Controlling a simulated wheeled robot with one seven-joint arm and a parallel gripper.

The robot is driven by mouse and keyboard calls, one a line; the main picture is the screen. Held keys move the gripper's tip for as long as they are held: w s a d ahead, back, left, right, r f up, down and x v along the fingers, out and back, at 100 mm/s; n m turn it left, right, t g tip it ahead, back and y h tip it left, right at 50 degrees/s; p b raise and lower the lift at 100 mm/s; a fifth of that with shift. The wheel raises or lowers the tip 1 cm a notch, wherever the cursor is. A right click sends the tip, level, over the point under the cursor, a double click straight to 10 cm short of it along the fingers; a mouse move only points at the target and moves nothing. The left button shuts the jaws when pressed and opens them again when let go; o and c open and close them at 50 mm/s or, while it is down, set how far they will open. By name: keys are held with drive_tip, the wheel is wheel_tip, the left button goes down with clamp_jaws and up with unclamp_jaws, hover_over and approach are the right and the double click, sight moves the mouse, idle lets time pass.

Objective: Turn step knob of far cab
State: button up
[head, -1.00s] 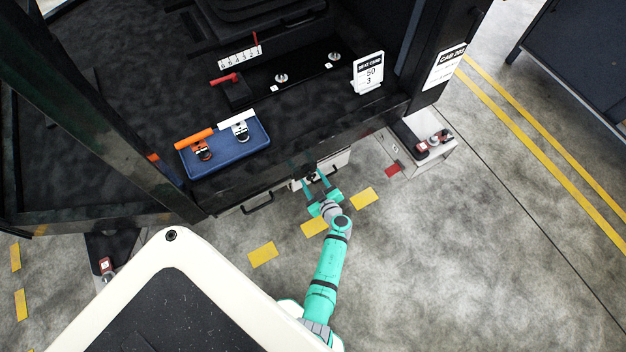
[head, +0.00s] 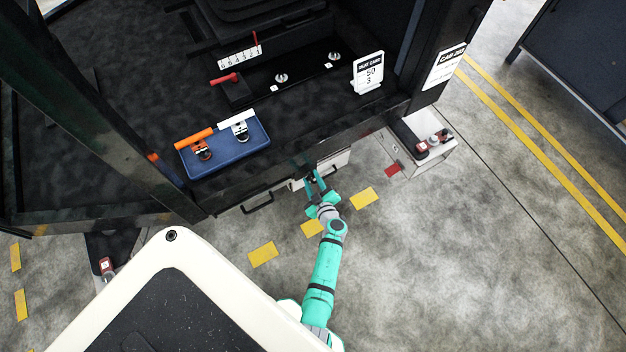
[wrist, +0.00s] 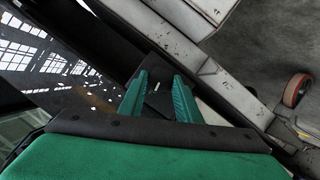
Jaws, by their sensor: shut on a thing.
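My gripper (head: 312,183) is at the lower front edge of the dark cab (head: 350,125) in the head view. Its fingers point up under the sill, beside white panels with a black handle. In the wrist view my gripper (wrist: 158,100) has its two green fingers on a small black knob (wrist: 157,85) with a short white mark. The knob stands before a dark surface. The fingers are shut on it. In the head view the knob is mostly hidden by the fingers and the sill.
On the cab floor is a blue tray (head: 225,148) with an orange-handled and a white-handled tool. A seat card (head: 368,73) stands at the right. A red lever (head: 226,79) is behind. Open floor lies right of my arm.

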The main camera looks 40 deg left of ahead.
drive_tip(key=shift+d+f+n+t, duration=0.1)
drive_tip(key=shift+n+t, duration=0.6)
drive_tip(key=shift+n, duration=0.2)
drive_tip(key=shift+s+f+n+t, duration=0.15)
drive_tip(key=shift+n+t, duration=0.25)
drive_tip(key=shift+n, duration=0.5)
drive_tip(key=shift+s+n+t, duration=0.1)
drive_tip(key=shift+n+t, duration=0.5)
drive_tip(key=shift+n, duration=0.5)
drive_tip(key=n+t, duration=0.1)
drive_tip(key=n, duration=0.2)
drive_tip(key=shift+f+y, duration=0.2)
drive_tip(key=shift+y, duration=0.2)
drive_tip(key=shift+a+f+n+t+y, duration=0.15)
drive_tip(key=shift+n+t+y, duration=0.3)
drive_tip(key=shift+n, duration=1.45)
drive_tip(key=o, duration=1.1)
drive_tip(key=shift+c, duration=0.2)
